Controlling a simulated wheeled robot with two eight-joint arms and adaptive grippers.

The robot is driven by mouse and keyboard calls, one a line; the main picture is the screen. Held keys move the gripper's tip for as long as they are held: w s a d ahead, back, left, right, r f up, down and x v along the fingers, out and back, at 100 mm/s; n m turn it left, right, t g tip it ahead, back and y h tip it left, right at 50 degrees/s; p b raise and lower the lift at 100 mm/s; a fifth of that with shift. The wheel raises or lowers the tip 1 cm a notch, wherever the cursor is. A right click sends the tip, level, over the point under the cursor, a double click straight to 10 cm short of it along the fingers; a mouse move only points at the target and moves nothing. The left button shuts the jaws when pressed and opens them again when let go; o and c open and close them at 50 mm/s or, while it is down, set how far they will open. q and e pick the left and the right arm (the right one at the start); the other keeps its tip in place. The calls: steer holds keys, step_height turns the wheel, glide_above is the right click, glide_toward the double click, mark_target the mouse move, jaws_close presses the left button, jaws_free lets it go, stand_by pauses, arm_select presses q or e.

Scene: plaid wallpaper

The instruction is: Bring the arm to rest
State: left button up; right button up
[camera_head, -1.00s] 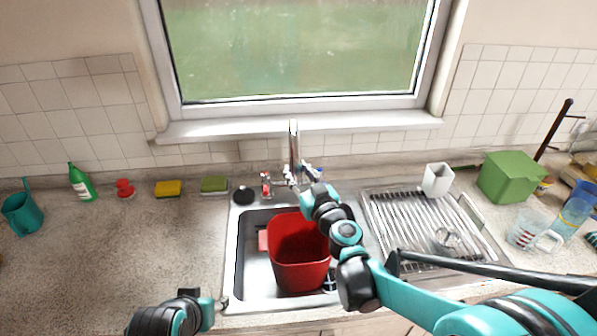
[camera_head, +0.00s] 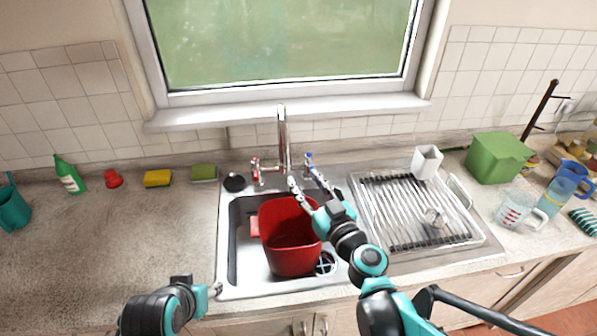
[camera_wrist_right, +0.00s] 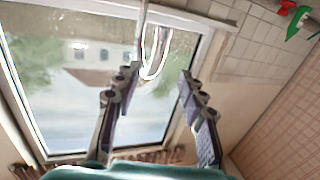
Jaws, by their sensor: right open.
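My right gripper (camera_head: 308,184) is open and empty. In the head view its fingers point up toward the tap (camera_head: 283,140), above the back rim of the sink (camera_head: 228,262). In the right wrist view, the fingers of my right gripper (camera_wrist_right: 160,75) stand well apart, with the tap's spout (camera_wrist_right: 152,62) seen between them and the window behind. My left arm shows at the bottom left of the head view, with its end near the counter's front edge; its fingers are not clear.
A red tub (camera_head: 284,245) stands in the sink. A drying rack (camera_head: 465,236) with a white cup (camera_head: 427,161) is to its right, beside a green box (camera_head: 497,157).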

steer(key=shift+s+d, duration=0.15)
steer(key=shift+s, duration=0.2)
steer(key=s+a+f+g, duration=0.1)
steer(key=s+f+g, duration=0.45)
steer(key=s, duration=0.25)
steer(key=s+d+f+m+g+h, duration=0.4)
steer(key=s+d+f+h, duration=0.2)
steer(key=s+d, duration=0.3)
steer(key=shift+s+d+f, duration=0.3)
steer(key=shift+d+f, duration=0.15)
steer(key=shift+d, duration=0.8)
